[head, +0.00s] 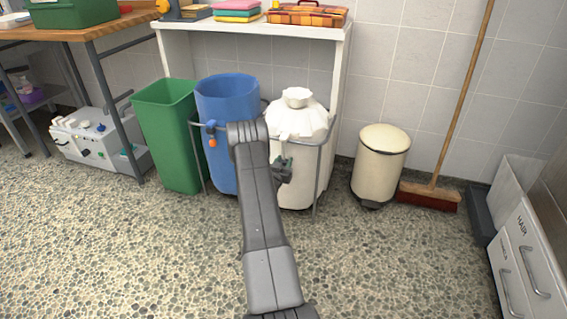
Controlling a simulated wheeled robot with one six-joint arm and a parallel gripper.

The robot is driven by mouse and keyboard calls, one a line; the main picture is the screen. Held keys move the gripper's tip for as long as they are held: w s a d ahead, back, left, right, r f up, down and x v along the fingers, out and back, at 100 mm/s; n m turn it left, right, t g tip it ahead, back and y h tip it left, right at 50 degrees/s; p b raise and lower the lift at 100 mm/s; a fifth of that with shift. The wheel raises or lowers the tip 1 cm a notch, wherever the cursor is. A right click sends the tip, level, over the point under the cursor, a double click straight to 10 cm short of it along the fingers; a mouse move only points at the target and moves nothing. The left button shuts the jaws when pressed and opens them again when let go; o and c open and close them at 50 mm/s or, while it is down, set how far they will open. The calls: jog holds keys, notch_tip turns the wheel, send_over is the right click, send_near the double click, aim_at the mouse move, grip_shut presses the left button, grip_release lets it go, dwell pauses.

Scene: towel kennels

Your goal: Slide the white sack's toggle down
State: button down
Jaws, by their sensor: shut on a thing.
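The white sack (299,122) hangs in the wire frame under the white shelf, its gathered neck standing up on top. My arm reaches in from the front, and my gripper (284,170) is at the sack's front left, below the frame's rim. The gripper is small in the view and turned partly away. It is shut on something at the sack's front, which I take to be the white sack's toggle. The toggle itself is hidden by the gripper and cannot be made out.
The blue sack (227,100) stands open just left, with an orange toggle (212,141) hanging at its front. A green bin (168,135) is further left. A cream pedal bin (380,162) and a broom (430,194) are to the right. The floor in front is clear.

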jog(key=shift+f, duration=0.2)
jog(key=c, duration=0.9)
grip_release()
jog(key=shift+f, duration=0.1)
jog(key=shift+s, duration=0.1)
jog(key=shift+s+a, duration=0.1)
jog(key=shift+s, duration=0.15)
jog(key=p+v, duration=0.4)
jog(key=v, duration=0.9)
jog(key=b+x, duration=0.4)
jog(key=x, duration=0.9)
jog(key=shift+w, duration=0.4)
